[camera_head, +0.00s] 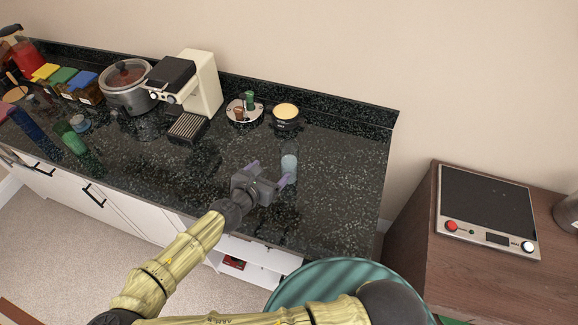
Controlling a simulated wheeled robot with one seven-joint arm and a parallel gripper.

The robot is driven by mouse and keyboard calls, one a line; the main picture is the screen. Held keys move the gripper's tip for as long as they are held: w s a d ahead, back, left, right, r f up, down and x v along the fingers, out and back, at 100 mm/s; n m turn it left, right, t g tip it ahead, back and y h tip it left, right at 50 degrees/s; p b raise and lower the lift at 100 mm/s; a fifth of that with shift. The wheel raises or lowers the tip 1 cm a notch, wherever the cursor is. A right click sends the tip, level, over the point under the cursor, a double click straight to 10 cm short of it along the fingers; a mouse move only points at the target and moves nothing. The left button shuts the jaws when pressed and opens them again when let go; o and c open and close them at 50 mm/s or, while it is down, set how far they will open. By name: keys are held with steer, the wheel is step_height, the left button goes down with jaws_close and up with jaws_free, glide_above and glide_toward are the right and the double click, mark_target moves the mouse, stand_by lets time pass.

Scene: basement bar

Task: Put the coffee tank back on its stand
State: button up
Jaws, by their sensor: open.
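A small clear, bluish container (289,162), possibly the coffee tank, stands on the dark counter just beyond my gripper. My gripper (269,173) is open, with its purple-tipped fingers spread and nothing visible between them. The right fingertip is close to the container's lower part; I cannot tell whether they touch. A cream and black coffee machine (205,85) stands at the back of the counter, left of my gripper, with a slotted tray (187,127) at its front. I cannot tell for certain which part is the tank's stand.
A round holder (244,110) with small items and a dark cup with a yellow top (286,116) stand behind the container. A lidded pot (127,86), coloured boxes (62,77) and a green bottle (75,140) are left. Counter (340,190) to the right is clear.

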mark_target(283, 159)
steer(key=b+x, duration=0.3)
steer(key=x, duration=0.3)
steer(key=shift+w+d+f, duration=0.2)
steer(key=shift+w, duration=0.05)
steer(key=shift+w+d, duration=0.15)
steer(key=shift+w, duration=0.1)
steer(key=shift+r, duration=0.1)
steer(key=b+x, duration=0.3)
steer(key=x, duration=0.2)
steer(key=shift+d+r, duration=0.1)
steer(key=shift+d, duration=0.2)
steer(key=shift+w+r, duration=0.1)
steer(key=shift+r, duration=0.05)
steer(key=shift+c, duration=0.3)
